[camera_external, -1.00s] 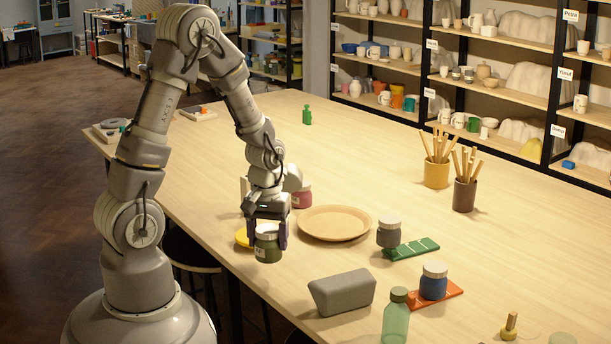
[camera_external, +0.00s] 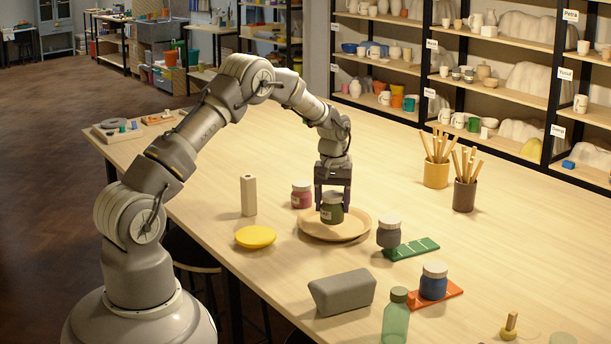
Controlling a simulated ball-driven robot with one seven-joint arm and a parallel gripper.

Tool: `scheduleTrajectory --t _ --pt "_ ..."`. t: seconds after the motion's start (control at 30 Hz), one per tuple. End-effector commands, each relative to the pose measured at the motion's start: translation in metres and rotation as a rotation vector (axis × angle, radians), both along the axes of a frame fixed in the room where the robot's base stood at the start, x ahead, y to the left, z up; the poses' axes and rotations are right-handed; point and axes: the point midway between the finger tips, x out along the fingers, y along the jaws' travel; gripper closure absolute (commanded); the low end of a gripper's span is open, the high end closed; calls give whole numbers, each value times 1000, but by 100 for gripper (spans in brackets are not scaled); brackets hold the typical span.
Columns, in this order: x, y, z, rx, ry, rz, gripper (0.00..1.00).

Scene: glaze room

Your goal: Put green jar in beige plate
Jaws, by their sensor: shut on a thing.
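The green jar (camera_external: 332,212) has a pale lid and a small label. My gripper (camera_external: 333,203) is shut on it from above and holds it upright over the middle of the beige plate. The beige plate (camera_external: 313,229) is round and shallow with a raised rim, and lies on the table. I cannot tell whether the jar's base touches the plate. My fingers and the jar hide part of the plate's middle and far rim.
A beige block (camera_external: 248,196), a yellow disc (camera_external: 255,237) and a grey wedge (camera_external: 342,292) are nearby. The table behind the plate is mostly clear.

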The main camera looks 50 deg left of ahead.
Motion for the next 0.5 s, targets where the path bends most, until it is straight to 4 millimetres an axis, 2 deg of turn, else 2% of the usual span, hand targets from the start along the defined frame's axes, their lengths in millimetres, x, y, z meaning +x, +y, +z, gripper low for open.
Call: scheduleTrajectory --t 0.1,0.2,0.3,0.5 --pt "7 1 -4 0 0 0 73" --pt "6 1 -24 0 3 0 73" --pt "6 1 -36 0 0 0 73" --pt "7 1 -35 1 -2 -1 73"
